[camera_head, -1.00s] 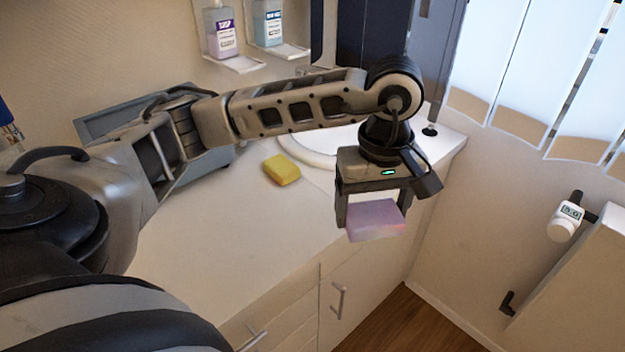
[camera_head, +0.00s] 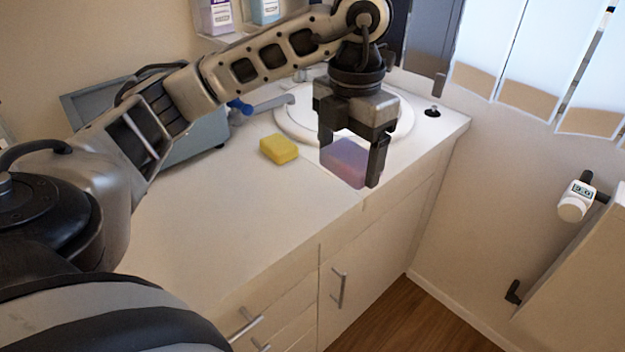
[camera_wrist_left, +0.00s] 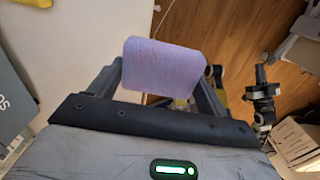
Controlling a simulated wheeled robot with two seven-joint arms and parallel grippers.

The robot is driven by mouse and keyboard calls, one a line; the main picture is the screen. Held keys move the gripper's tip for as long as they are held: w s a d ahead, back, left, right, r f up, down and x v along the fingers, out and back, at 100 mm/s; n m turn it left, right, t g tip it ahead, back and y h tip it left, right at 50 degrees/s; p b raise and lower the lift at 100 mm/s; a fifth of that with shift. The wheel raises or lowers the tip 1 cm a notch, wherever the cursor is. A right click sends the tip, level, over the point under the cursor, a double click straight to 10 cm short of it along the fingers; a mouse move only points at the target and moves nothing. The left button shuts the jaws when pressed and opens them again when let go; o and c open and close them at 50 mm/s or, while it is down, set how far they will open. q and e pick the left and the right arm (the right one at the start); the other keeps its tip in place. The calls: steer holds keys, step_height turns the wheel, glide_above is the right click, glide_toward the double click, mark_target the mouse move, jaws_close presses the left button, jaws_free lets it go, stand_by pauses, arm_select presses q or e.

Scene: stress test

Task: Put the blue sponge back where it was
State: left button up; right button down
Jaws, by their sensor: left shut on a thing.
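The blue sponge (camera_head: 345,158) looks bluish purple. My left gripper (camera_head: 350,163) is shut on it, with a finger on either side, pointing down. In the head view it appears over the counter's front part, just in front of the round sink; its exact height above the counter cannot be told. In the left wrist view the sponge (camera_wrist_left: 162,70) fills the gap between the fingers. A yellow sponge (camera_head: 279,149) lies on the counter, left of the gripper and apart from it.
The white counter (camera_head: 220,215) is clear in front of the yellow sponge. The round sink (camera_head: 293,128) with a tap (camera_head: 268,104) is behind the gripper. A grey box (camera_head: 200,135) stands at the back left.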

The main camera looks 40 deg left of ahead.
arm_select(q)
steer(key=shift+a+f, duration=0.1)
steer(key=shift+a, duration=0.15)
glide_toward(310, 182)
steer(key=s+d+r, duration=0.2)
steer(key=d, duration=0.2)
steer(key=a+f, duration=0.1)
steer(key=f, duration=0.1)
steer(key=w+a+f+p, duration=0.1)
steer(key=shift+w+a+f, duration=0.2)
steer(key=shift+a+f, duration=0.15)
steer(key=shift+a, duration=0.05)
steer(key=shift+w+a+f, duration=0.15)
steer(key=shift+a+f, duration=0.2)
steer(key=shift+f, duration=0.1)
steer(key=f, duration=0.3)
steer(key=shift+w+a+f+p, duration=0.1)
steer(key=shift+a+p, duration=0.15)
steer(key=shift+p, duration=0.05)
steer(key=shift+f, duration=0.25)
arm_select(e)
steer(key=shift+w+d+r, duration=0.1)
steer(key=shift+r, duration=0.3)
